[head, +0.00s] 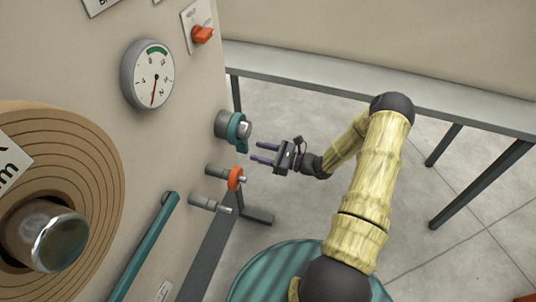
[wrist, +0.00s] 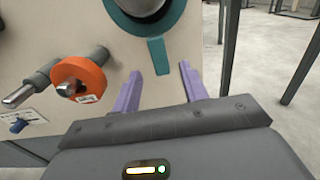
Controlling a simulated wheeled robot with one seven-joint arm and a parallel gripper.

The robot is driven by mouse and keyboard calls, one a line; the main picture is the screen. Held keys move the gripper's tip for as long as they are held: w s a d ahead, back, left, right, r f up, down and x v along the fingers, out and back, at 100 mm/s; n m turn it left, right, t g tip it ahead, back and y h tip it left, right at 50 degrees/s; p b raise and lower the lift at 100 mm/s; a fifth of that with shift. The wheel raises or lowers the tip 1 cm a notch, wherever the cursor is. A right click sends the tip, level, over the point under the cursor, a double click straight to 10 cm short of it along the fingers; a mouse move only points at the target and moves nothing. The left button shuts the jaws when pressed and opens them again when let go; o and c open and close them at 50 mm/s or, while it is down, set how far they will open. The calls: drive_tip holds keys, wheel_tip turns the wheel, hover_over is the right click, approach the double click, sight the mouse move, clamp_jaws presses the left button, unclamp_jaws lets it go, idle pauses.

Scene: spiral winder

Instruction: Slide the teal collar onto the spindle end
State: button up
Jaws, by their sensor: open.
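The teal collar (head: 237,131) sits around the grey spindle end (head: 223,124), which sticks out of the beige machine panel. A small teal tab hangs from the collar's lower side. In the wrist view the collar (wrist: 157,32) is at the top centre, with its tab pointing down between the fingers. My gripper (head: 266,154) is just below and right of the collar in the head view. Its two purple fingers are apart with nothing held between them. In the wrist view my gripper (wrist: 160,82) appears with the tab beyond its fingertips; I cannot tell whether they touch it.
Below the spindle are a peg with an orange ring (head: 235,179) and a bare grey peg (head: 207,203). A gauge (head: 147,75), an orange switch (head: 203,35) and a teal bar (head: 146,245) are on the panel. A grey table frame (head: 380,114) stands behind my arm.

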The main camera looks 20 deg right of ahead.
sight(247, 146)
drive_tip(key=shift+x, duration=3.1)
clamp_jaws()
drive_tip(key=c, duration=0.8)
unclamp_jaws()
clamp_jaws()
drive_tip(key=shift+r+p, duration=0.1)
drive_tip(key=shift+p, duration=0.25)
drive_tip(key=shift+w+r+p, duration=0.1)
drive_tip(key=shift+r+p, duration=0.25)
drive_tip(key=shift+p, duration=1.15)
